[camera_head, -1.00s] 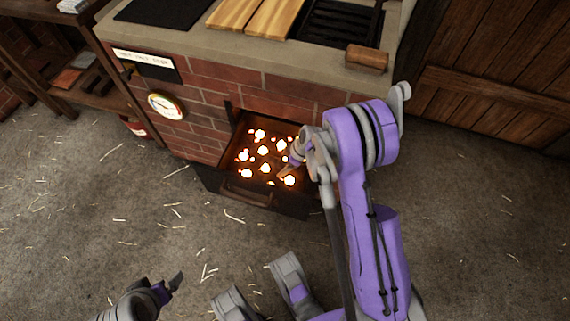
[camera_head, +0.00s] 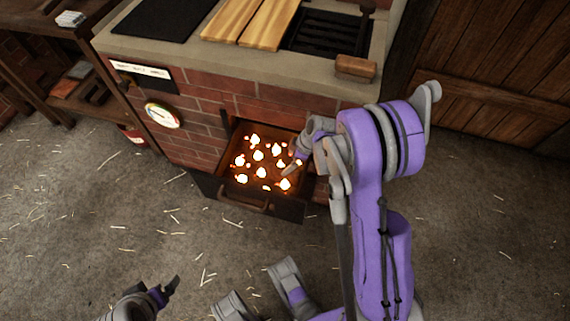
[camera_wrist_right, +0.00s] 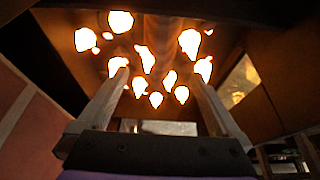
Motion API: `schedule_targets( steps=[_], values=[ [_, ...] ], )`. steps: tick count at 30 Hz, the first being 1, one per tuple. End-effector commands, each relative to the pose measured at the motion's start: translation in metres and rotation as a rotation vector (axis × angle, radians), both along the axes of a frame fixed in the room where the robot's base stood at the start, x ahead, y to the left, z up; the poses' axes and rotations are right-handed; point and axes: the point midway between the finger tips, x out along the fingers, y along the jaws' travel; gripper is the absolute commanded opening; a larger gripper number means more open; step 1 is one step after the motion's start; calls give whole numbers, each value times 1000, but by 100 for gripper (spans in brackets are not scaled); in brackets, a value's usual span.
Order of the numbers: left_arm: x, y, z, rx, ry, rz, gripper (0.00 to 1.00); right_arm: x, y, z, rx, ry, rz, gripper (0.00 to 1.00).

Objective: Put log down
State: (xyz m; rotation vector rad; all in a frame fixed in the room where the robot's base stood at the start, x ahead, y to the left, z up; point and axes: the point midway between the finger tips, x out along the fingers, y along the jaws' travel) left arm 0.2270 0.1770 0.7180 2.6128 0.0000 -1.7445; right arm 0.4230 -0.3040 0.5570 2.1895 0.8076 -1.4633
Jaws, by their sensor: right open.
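The open fire drawer (camera_head: 258,203) of the brick stove holds several glowing embers. My right gripper (camera_head: 289,168) reaches into the drawer's right side, low over the embers. In the right wrist view its two fingers (camera_wrist_right: 160,105) are wide apart, with nothing clamped between them. A dim brown, log-like shape (camera_wrist_right: 166,48) lies among the embers beyond the fingertips; glare and shadow blur its outline. In the head view my right gripper and arm hide part of the drawer's right side, and I cannot make out a log there. My left gripper (camera_head: 170,290) is low at the left, away from the stove.
The brick stove (camera_head: 190,150) has a pale counter with two wooden boards (camera_head: 250,22), a black grate (camera_head: 325,30) and a small brown block (camera_head: 355,68) at its right corner. A gauge (camera_head: 163,115) is on its front. A wooden shelf stands left. The straw-strewn floor is clear.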

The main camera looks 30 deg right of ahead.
Motion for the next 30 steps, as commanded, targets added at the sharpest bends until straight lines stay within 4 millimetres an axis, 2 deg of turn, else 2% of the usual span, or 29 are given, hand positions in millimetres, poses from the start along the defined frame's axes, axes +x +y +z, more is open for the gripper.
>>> schedule_targets(
  steps=[1, 8, 11, 14, 18, 21, 25, 30],
  values=[
    [0, 0, 4, 0, -1, 0, 97, -3, -3, 9, 0, 0, -1, 100],
    [-1, 0, 9, 0, -3, 0, 97, -9, -2, 29, -1, 3, -10, 100],
    [-1, 0, 9, 0, -3, 0, 97, -16, 11, 46, -5, 19, -49, 100],
    [-1, 0, 8, 0, -3, 0, 97, -30, 34, 74, -16, 41, -124, 100],
    [-1, 0, 8, 0, -3, 0, 97, -61, 66, 114, -31, 60, -258, 100],
    [-1, 0, 8, 0, -3, 0, 97, -88, 86, 136, -38, 62, -354, 100],
    [-1, 0, 8, 0, -3, 0, 97, -126, 106, 156, -38, 52, -474, 100],
    [-1, 0, 8, 0, -3, 0, 97, -169, 121, 168, -23, 24, -607, 100]
  ],
)
